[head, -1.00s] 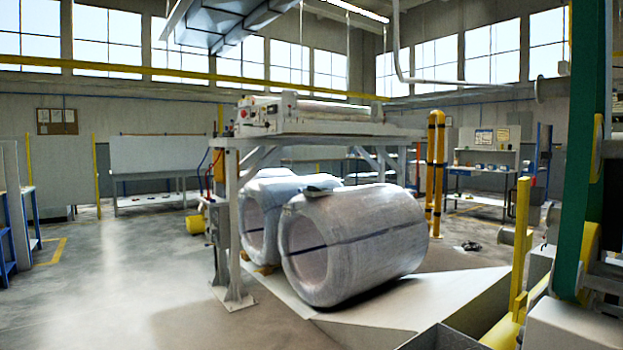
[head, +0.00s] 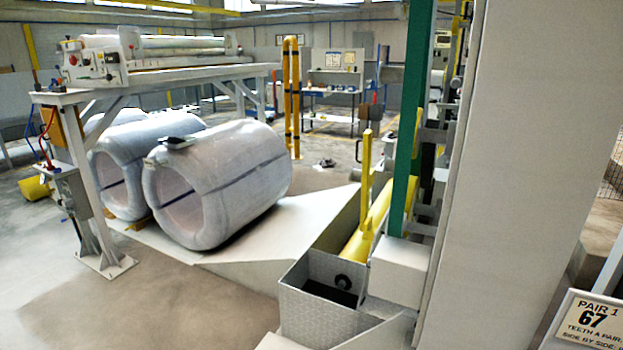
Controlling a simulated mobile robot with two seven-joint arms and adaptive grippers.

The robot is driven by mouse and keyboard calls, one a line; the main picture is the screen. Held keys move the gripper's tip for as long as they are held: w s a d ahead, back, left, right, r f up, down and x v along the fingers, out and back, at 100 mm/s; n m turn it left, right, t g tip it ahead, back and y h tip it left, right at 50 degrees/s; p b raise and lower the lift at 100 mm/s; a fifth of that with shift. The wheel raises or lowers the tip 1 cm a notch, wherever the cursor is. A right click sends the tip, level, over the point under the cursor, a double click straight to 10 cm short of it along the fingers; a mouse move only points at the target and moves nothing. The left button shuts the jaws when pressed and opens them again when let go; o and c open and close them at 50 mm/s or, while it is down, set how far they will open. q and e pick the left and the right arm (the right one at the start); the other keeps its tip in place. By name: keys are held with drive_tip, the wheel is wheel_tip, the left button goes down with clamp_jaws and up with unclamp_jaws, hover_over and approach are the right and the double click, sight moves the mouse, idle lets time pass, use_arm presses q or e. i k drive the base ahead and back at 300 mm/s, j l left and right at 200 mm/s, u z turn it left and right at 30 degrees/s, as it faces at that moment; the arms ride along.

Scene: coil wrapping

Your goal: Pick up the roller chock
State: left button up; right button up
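I cannot surely tell a roller chock in the head view. A yellow roller (head: 366,236) lies along the machine at the middle right. A grey open-topped metal box (head: 318,314) stands at its near end, with a dark round part (head: 343,281) inside. Small yellowish pieces (head: 138,224) show at the floor by the wrapped coils, too small to make out. Neither of my grippers is in view.
Two wrapped coils (head: 237,172) lie on a pale ramp (head: 290,224) beneath a grey frame (head: 93,239). A green post (head: 407,125) and a broad grey panel (head: 535,130) block the right side. The floor at front left is clear.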

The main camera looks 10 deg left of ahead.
sight(171, 140)
drive_tip(key=i+j+u, duration=1)
drive_tip(key=i+u, duration=1)
drive_tip(key=i+z, duration=0.1)
drive_tip(key=i, duration=0.4)
drive_tip(key=i+j+z, duration=0.1)
drive_tip(key=i, duration=0.35)
drive_tip(key=i+j+z, duration=0.1)
drive_tip(key=i, duration=0.4)
drive_tip(key=i+l+z, duration=0.25)
drive_tip(key=i+z, duration=0.15)
drive_tip(key=i, duration=0.15)
drive_tip(key=i+z, duration=0.4)
drive_tip(key=i, duration=0.2)
